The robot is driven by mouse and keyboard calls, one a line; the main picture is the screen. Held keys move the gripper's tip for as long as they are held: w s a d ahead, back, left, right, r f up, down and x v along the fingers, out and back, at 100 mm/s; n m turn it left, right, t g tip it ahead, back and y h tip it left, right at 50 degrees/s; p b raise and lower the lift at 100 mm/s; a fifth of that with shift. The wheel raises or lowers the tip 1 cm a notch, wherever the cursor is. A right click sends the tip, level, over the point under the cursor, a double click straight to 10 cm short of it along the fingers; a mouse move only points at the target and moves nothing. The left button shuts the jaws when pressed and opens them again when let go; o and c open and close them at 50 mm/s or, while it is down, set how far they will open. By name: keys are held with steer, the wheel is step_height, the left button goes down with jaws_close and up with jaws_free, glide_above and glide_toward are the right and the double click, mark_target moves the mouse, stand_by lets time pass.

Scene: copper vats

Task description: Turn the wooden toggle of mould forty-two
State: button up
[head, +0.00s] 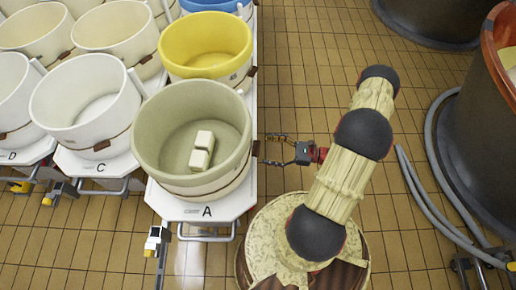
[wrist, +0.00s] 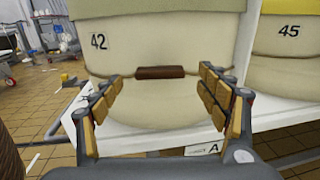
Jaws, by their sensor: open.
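Mould forty-two (wrist: 180,50) is a cream tub with the number 42 on its side; in the wrist view it fills the middle. Its brown wooden toggle (wrist: 161,72) lies level across the side, with a thin cord running out from it. In the head view the tub seen next to my gripper (head: 192,137) is greenish, on a white trolley marked A, with two pale blocks inside. My gripper (wrist: 165,101) is open and empty, its fingers to either side of the toggle's line and apart from it. In the head view my gripper (head: 275,150) points left at the tub's side.
Mould 45 (wrist: 290,40) stands to the right in the wrist view. The yellow tub (head: 205,48) and several white tubs (head: 90,105) stand on trolleys. A dark vat (head: 490,120) and a grey hose (head: 430,190) are at right. Tiled floor between is clear.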

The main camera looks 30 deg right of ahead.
mark_target(259, 148)
steer(key=shift+b+x, duration=0.35)
steer(key=shift+x, duration=1.9)
steer(key=c, duration=0.3)
steer(key=c, duration=0.8)
steer(key=shift+c, duration=0.3)
